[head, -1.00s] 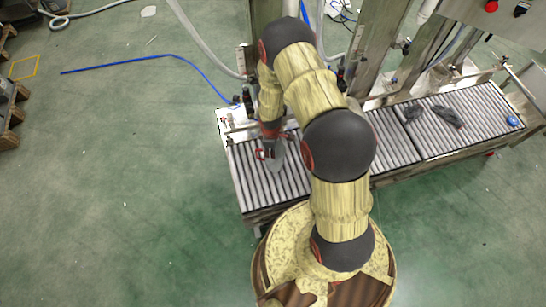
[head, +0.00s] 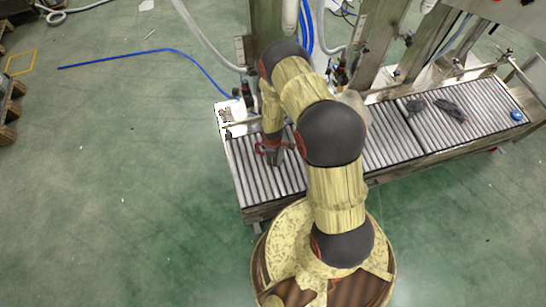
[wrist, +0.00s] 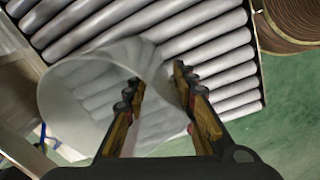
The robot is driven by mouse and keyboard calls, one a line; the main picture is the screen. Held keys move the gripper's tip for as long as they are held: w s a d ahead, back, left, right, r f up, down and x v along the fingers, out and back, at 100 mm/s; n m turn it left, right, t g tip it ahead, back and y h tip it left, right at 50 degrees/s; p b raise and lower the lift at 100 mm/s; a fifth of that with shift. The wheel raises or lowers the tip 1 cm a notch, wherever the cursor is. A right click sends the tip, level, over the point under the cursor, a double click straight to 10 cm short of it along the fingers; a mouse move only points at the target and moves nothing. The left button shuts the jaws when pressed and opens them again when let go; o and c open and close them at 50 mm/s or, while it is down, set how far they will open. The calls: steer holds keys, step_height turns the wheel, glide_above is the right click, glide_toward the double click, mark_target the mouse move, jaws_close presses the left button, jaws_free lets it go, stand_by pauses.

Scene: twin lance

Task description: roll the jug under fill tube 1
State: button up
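My gripper (head: 274,150) is low over the left part of the roller conveyor (head: 240,180). In the wrist view its two fingers (wrist: 157,78) are apart with a gap between them. A large translucent whitish jug (wrist: 72,95) fills the left and middle of the wrist view. It overlaps the fingers, and I cannot tell whether they touch it. In the head view my arm hides most of the conveyor's middle; a pale rounded shape (head: 355,104) beside it may be the jug. A white vertical tube (head: 290,15) hangs at the back; I cannot read its number.
Dark gloves (head: 450,108) and a blue item (head: 516,116) lie on the conveyor's right part. Metal posts (head: 365,40) and hoses stand along its back edge. A blue hose (head: 170,52) lies on the clear green floor at left.

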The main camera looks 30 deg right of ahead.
steer(key=shift+c, duration=1.4)
steer(key=c, duration=0.4)
jaws_close()
